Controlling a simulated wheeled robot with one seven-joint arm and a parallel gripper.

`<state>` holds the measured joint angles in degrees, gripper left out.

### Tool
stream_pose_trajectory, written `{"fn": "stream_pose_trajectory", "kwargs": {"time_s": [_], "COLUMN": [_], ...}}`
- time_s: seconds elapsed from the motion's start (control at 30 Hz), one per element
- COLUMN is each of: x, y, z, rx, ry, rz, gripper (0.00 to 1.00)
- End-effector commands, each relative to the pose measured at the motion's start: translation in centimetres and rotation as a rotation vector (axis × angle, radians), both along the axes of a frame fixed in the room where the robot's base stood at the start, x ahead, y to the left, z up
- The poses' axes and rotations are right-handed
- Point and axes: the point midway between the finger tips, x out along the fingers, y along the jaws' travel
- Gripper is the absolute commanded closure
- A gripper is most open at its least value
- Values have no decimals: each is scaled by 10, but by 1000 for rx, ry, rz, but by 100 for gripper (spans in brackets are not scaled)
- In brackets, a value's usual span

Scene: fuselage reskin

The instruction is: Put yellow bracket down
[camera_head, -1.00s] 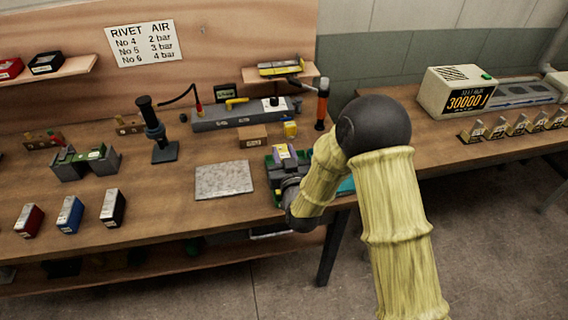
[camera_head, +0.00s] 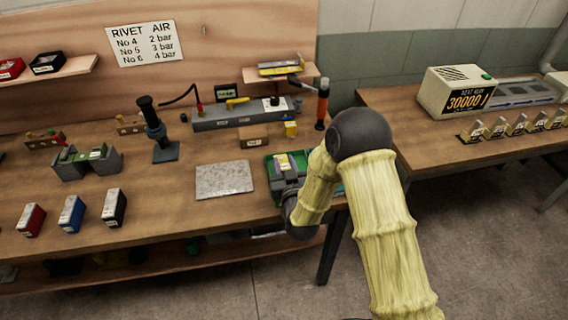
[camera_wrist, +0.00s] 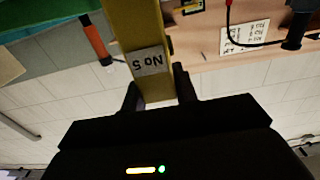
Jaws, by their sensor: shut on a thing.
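The yellow bracket (camera_wrist: 148,30) sits between my gripper's two fingers (camera_wrist: 157,90) in the wrist view, with a white "NO 5" label (camera_wrist: 152,62) facing the camera. The gripper is shut on it. In the head view my gripper (camera_head: 287,175) is at the bench's front right, over a green tray (camera_head: 269,165). A yellow patch of the held bracket (camera_head: 283,163) shows there. My arm hides part of the tray, and I cannot tell whether the bracket touches anything below.
A bare grey plate (camera_head: 224,180) lies left of the tray. An orange-handled tool (camera_head: 322,105) stands upright at the back right. Open wood lies left of the plate.

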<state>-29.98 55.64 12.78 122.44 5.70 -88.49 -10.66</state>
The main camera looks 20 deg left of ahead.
Motion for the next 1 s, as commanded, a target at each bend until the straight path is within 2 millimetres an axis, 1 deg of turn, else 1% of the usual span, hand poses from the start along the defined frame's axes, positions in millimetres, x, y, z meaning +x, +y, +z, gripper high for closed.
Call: {"fn": "stream_pose_trajectory", "kwargs": {"time_s": [0.13, 0.17, 0.23, 0.27, 0.53, 0.67, 0.7, 0.87, 1.0], "x": [0, 0, 0, 0, 0, 0, -3, -21, -41], "y": [0, 0, 0, 0, 0, 0, -2, -13, -25], "z": [-3, -2, -2, -2, -2, 2, -1, -2, -3], "rx": [1, 0, -1, -1, -1, -1, -1, -2, -2], "ry": [-2, 0, 1, 1, 1, 1, 2, 3, 3], "rz": [0, 0, 0, 0, 0, 0, 0, 0, 1], "gripper": [100, 65, 51, 49, 49, 49, 49, 49, 49]}}
